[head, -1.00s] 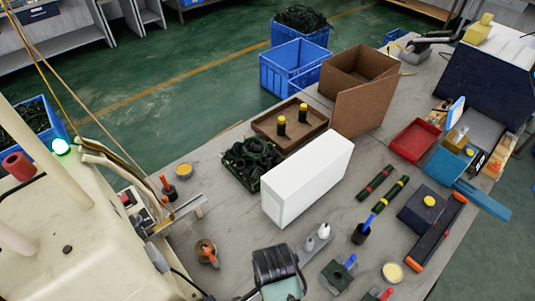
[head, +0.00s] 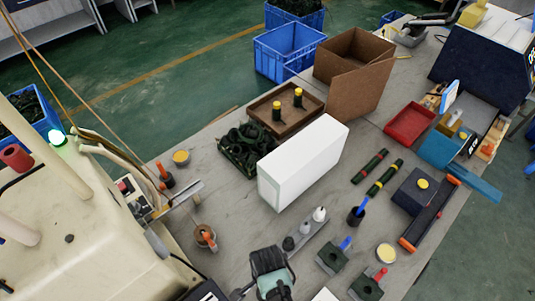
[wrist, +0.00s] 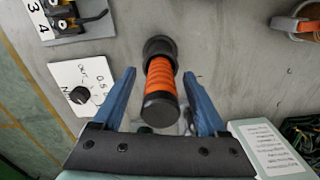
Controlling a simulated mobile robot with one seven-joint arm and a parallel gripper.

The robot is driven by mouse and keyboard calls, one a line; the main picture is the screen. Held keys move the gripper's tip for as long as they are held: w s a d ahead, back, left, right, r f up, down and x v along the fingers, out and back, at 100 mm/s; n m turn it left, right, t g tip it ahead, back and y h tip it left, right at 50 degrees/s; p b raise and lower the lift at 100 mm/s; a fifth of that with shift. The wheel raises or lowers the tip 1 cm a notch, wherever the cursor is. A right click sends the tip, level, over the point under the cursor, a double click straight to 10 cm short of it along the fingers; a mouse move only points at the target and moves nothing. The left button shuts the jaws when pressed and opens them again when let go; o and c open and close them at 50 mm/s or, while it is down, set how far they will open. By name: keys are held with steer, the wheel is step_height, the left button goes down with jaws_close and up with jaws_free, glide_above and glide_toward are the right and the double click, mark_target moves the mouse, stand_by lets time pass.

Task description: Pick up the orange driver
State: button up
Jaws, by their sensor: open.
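The orange driver (wrist: 161,78) has a ribbed orange grip with a black cap at its near end and a black collar at its far end. In the wrist view it lies between the two blue fingers of my gripper (wrist: 159,74). The fingers are spread, with a gap on each side of the grip. The head view shows an orange-handled tool (head: 166,177) upright in a dark holder and another orange handle (head: 208,236) in a round cup. I cannot tell which matches the driver between my fingers.
In the wrist view a white card with a black knob (wrist: 78,95) lies left, and a cup with orange (wrist: 303,24) upper right. In the head view a white box (head: 303,163) stands mid-table beside a brown tray (head: 262,103).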

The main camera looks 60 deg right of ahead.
jaws_close()
stand_by(0.3)
steer(key=shift+r, duration=0.15)
